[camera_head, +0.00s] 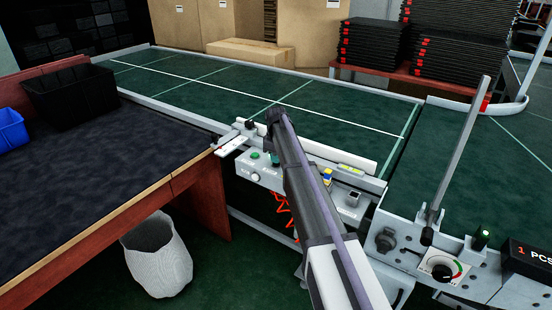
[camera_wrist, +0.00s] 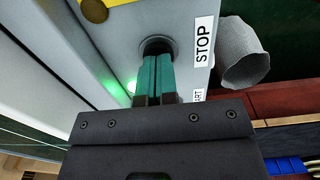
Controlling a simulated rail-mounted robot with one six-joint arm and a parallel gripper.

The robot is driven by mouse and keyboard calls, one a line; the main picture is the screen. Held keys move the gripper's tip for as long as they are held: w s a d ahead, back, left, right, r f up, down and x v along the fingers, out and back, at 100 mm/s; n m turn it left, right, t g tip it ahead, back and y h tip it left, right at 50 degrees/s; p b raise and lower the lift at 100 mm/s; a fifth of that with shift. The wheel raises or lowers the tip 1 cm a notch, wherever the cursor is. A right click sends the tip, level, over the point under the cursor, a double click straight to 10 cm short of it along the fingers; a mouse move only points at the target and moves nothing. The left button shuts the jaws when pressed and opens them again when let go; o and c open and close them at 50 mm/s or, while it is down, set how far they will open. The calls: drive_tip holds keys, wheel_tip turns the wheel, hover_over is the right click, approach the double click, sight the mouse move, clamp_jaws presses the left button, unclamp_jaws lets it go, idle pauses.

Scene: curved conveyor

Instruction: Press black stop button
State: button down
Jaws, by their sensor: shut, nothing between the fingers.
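The black stop button (camera_wrist: 157,42) shows in the wrist view as a dark round shape on the light grey control panel (camera_wrist: 190,14). The white STOP label (camera_wrist: 203,40) is just right of it. My gripper (camera_wrist: 158,58) has two teal fingers held together, nothing between them. Its tips overlap the near part of the button; I cannot tell whether they touch or press it.
A yellow-based control (camera_wrist: 112,3) is at the wrist view's top. In the head view, a metal post (camera_head: 460,150) stands right of my arm, and a dark-topped table (camera_head: 90,170) is left.

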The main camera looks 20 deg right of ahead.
drive_tip(key=shift+f, duration=0.1)
drive_tip(key=shift+s+f+b, duration=0.1)
drive_tip(key=shift+f+b, duration=0.8)
drive_tip(key=shift+b, duration=0.05)
drive_tip(key=shift+s+r, duration=0.2)
drive_tip(key=shift+w+f, duration=0.1)
drive_tip(key=shift+w, duration=0.05)
wheel_tip(320, 180, up, 14)
drive_tip(key=p, duration=1.4)
drive_tip(key=shift+p, duration=0.35)
